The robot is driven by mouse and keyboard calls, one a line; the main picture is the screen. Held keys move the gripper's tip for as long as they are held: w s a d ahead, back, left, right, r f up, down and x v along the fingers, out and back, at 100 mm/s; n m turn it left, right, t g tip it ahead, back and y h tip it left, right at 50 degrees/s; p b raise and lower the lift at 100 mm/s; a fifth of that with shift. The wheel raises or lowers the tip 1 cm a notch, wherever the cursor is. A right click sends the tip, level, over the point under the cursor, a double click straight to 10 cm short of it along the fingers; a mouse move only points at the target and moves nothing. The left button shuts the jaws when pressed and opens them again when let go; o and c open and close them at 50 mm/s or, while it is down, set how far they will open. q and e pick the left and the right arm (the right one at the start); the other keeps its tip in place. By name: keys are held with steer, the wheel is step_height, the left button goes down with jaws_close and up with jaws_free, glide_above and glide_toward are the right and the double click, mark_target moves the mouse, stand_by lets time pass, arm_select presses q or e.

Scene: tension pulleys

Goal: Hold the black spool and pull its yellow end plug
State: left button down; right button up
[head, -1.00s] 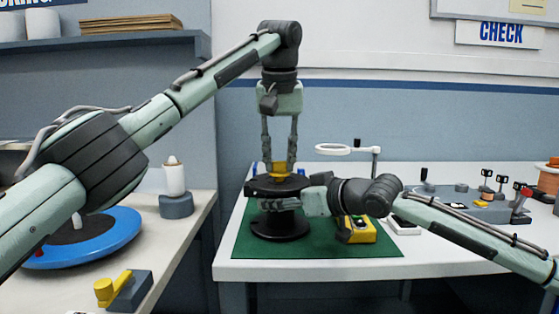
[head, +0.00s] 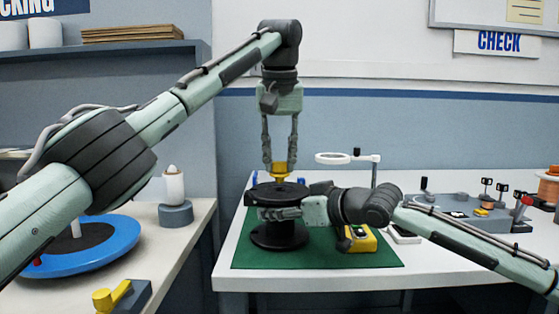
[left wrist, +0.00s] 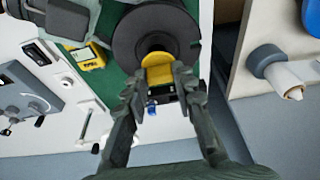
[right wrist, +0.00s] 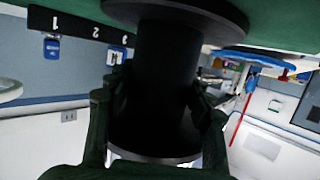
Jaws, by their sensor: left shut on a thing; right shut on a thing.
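The black spool (head: 280,236) stands upright on the green mat (head: 345,257). My right gripper (head: 280,213) is shut on its core, just below the top flange; the right wrist view shows one finger on each side of the dark core (right wrist: 165,85). My left gripper (head: 280,160) points down from above and is shut on the yellow end plug (head: 283,170).
A yellow meter (head: 361,239) lies right of the spool, under my right wrist. A white ring-shaped stand (head: 335,158) is behind it. A grey device with levers (head: 455,203) is further right. The side table at left holds a blue disc (head: 115,247) and a white-topped post (head: 174,188).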

arm_select(q)
steer(key=shift+r, duration=0.1)
stand_by(0.3)
steer(key=shift+r, duration=1.95)
arm_select(e)
steer(key=o, duration=1.4)
